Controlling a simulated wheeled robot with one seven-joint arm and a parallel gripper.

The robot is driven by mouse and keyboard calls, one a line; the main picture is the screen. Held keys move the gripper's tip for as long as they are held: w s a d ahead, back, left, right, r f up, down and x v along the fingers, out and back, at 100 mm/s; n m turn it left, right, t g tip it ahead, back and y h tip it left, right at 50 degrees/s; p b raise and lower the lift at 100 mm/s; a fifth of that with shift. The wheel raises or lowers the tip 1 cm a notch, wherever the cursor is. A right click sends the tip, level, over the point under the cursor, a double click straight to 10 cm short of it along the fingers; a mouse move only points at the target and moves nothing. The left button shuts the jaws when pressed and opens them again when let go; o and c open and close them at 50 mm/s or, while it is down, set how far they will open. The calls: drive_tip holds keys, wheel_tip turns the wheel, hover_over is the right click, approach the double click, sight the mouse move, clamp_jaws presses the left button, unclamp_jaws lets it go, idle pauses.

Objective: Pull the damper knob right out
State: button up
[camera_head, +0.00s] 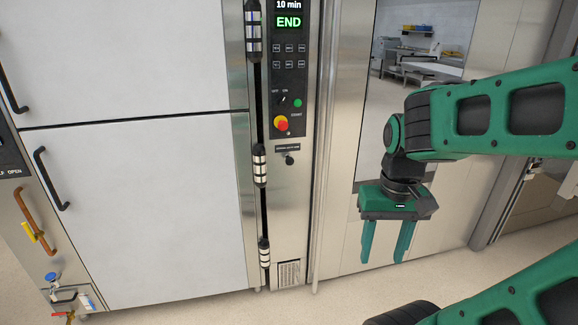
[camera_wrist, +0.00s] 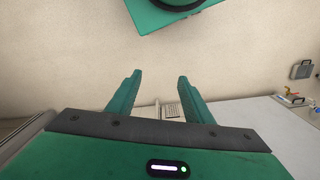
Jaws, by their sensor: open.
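A small black knob (camera_head: 290,160), which looks like the damper knob, sits on the steel control panel (camera_head: 283,200) under a dark label (camera_head: 287,147). Its print is too small to read surely. How far the knob stands out cannot be told. My gripper (camera_head: 384,256) hangs to the right of the panel and lower than the knob, fingers pointing down, apart from it. The gripper is open and empty. Its two green fingers also show in the wrist view (camera_wrist: 159,82) over the floor. The knob is not visible in the wrist view.
Above the knob are a red and yellow switch (camera_head: 281,124), a green button (camera_head: 297,103) and a display reading END (camera_head: 288,22). A vertical steel bar (camera_head: 325,150) stands between panel and gripper. White oven doors (camera_head: 140,200) fill the left. Floor (camera_head: 430,282) shows below the gripper.

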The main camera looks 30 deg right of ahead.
drive_tip(key=n+t+h, duration=0.3)
drive_tip(key=t+h, duration=0.2)
drive_tip(key=t, duration=1.2)
approach(290, 162)
drive_tip(key=shift+t, duration=0.3)
drive_tip(key=x, duration=0.9)
drive_tip(key=shift+d+f, duration=0.1)
drive_tip(key=shift+f, duration=0.1)
